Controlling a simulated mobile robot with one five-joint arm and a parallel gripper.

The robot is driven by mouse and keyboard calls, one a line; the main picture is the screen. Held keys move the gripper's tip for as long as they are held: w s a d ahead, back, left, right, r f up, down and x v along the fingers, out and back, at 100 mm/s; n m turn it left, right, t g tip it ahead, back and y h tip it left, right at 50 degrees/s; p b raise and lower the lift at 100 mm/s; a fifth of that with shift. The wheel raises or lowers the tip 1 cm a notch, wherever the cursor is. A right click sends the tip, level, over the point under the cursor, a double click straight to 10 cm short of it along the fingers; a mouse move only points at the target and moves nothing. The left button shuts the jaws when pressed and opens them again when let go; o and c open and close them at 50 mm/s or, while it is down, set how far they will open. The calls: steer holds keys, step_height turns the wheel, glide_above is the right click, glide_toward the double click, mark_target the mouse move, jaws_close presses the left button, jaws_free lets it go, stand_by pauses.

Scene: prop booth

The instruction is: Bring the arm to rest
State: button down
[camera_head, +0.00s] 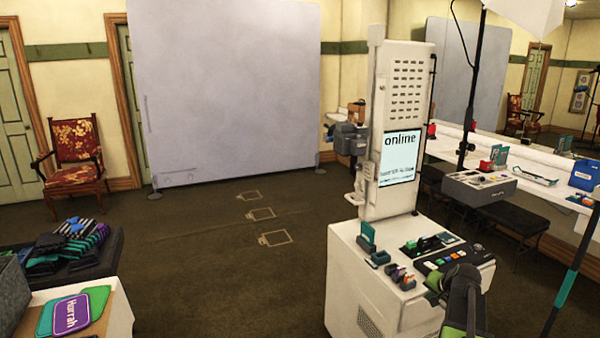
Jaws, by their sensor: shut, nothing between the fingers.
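My arm comes up from the bottom edge at the lower right, dark with a green part. My gripper (435,285) is at its upper left end, small in the picture, by the right front part of the white cabinet top. It is shut and holds nothing. The white cabinet (345,262) carries a tall panel with a screen (400,157) that reads "online". I cannot tell the exact gap between my gripper and the cabinet.
A black control panel (452,262) and several small props stand on the cabinet top. At lower left are a table with a Hurrah sign (72,312) and a dark pile of cloth items (62,250). Open carpet (215,285) lies between. A grey backdrop (225,90) stands behind.

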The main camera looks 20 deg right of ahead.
steer(key=w+a+r+n+g+y+p, duration=0.1)
steer(key=w+a+n+p, duration=0.15)
steer(key=a, duration=0.95)
steer(key=w+a+r+n+y+p, duration=0.1)
steer(key=w+a+n, duration=0.15)
steer(key=a, duration=0.95)
steer(key=w+a+r+n+g+y+p, duration=0.15)
steer(key=w+a, duration=0.25)
steer(key=a, duration=0.8)
steer(key=s+a+n+g+p, duration=0.2)
steer(key=s+a+n, duration=0.35)
steer(key=a, duration=0.85)
steer(key=s+d+g+h, duration=0.1)
steer(key=s+g, duration=0.1)
steer(key=s, duration=0.6)
steer(key=shift+s+d+f+h, duration=0.15)
steer(key=shift+d+h, duration=0.15)
steer(key=shift+h, duration=0.05)
steer(key=shift+g, duration=0.25)
